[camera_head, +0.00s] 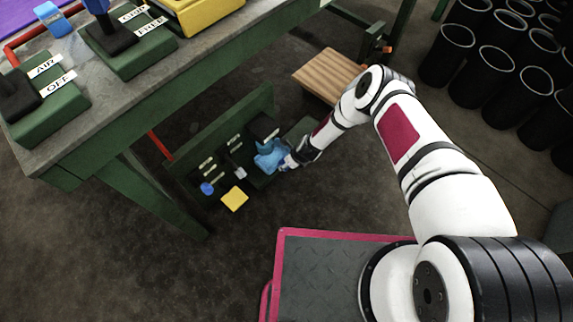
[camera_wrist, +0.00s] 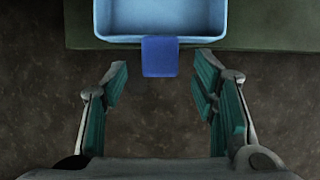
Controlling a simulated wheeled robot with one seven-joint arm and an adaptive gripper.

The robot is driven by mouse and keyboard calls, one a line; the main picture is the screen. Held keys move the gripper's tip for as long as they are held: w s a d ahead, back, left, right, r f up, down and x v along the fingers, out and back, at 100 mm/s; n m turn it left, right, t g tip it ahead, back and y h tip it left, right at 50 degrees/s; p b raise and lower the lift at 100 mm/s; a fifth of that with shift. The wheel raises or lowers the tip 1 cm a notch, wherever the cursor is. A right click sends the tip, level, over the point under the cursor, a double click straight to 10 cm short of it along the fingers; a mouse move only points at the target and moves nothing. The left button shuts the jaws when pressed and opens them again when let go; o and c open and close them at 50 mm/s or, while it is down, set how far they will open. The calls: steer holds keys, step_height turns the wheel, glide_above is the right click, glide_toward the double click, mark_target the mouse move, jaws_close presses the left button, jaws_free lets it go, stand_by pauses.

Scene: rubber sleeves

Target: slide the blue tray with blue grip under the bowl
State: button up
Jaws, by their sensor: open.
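The blue tray (camera_wrist: 160,20) is light blue with a raised rim, at the top of the wrist view, partly cut off by the frame edge. Its darker blue grip (camera_wrist: 160,57) sticks out from the near rim, over the edge of a green surface. My gripper (camera_wrist: 160,90) is open and empty, its teal-padded fingers apart on either side of the grip's line and not touching it. In the head view the tray (camera_head: 268,158) sits on the low green stand, with my gripper (camera_head: 286,162) close at its right. I cannot make out a bowl clearly.
The low green stand (camera_head: 222,133) has a back board and small labels. A yellow plate (camera_head: 235,198) and a blue round piece (camera_head: 207,188) are at its front. A green workbench (camera_head: 150,100) stands above left.

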steer(key=shift+b+x, duration=0.5)
steer(key=shift+x, duration=0.95)
jaws_close()
steer(key=shift+s+a, duration=0.6)
steer(key=shift+s, duration=0.15)
steer(key=shift+s+a, duration=0.55)
steer(key=shift+s, duration=0.2)
jaws_free()
steer(key=shift+a, duration=0.1)
